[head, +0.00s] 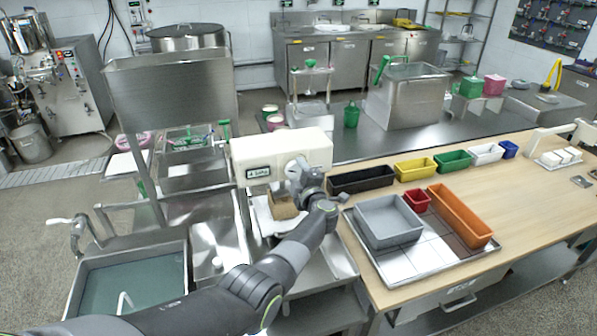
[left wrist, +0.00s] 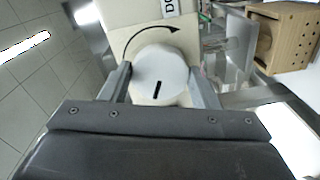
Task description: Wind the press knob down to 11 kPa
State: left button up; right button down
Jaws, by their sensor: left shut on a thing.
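The cream press (head: 268,149) stands left of the wooden table in the head view, with a dark-edged label on its front. Its body also shows at the top of the left wrist view (left wrist: 128,14). The white round press knob (left wrist: 160,70) sits on the press face with a black slot mark at its lower part. A black curved arrow is printed above the knob, its head on the right. My left gripper (head: 299,172) is at the press front, its fingers (left wrist: 160,84) on both sides of the knob, shut on it. No pressure reading is legible. My right gripper is not in view.
A small wooden box with holes (left wrist: 283,36) sits beneath the press head, also in the head view (head: 282,207). A metal tray (head: 384,271) with grey, red and orange bins lies right of my left arm. A sink (head: 135,283) stands at lower left.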

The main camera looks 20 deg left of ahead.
pick_arm(q)
jog(key=shift+m, duration=0.5)
jog(key=o, duration=1)
jog(key=shift+d, duration=0.1)
